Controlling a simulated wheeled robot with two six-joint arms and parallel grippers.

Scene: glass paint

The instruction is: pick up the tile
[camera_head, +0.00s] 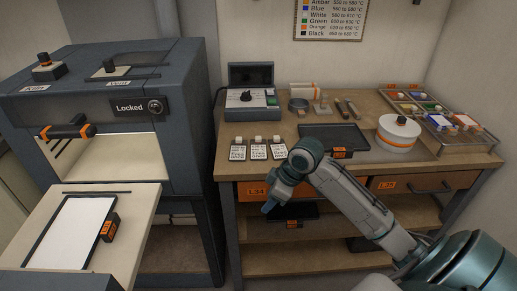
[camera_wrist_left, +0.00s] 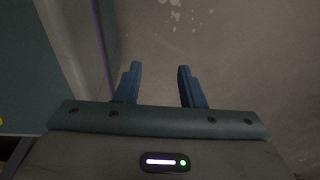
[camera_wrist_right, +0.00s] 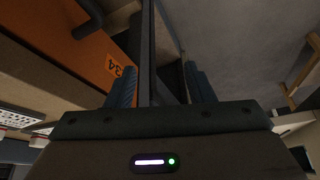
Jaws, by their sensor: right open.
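A flat white panel (camera_head: 72,235) in a dark frame lies on the pale lowered door of the kiln-like cabinet at left; it may be the tile, but I cannot be sure. A black block with an orange label (camera_head: 108,227) is at its right edge. My right gripper (camera_head: 268,208) is in front of the workbench drawers, well right of the panel. In the right wrist view its fingers (camera_wrist_right: 163,88) are apart, with a dark upright bar showing between or behind them. My left gripper (camera_wrist_left: 157,85) is open and empty above the floor; the head view does not show it.
The workbench (camera_head: 365,108) carries a black tray (camera_head: 335,137), a white round pot (camera_head: 397,133), three labelled cards (camera_head: 257,152), a control box (camera_head: 251,95) and colour bins (camera_head: 420,100). An orange drawer (camera_wrist_right: 60,45) is close to my right gripper. A floor gap separates cabinet and bench.

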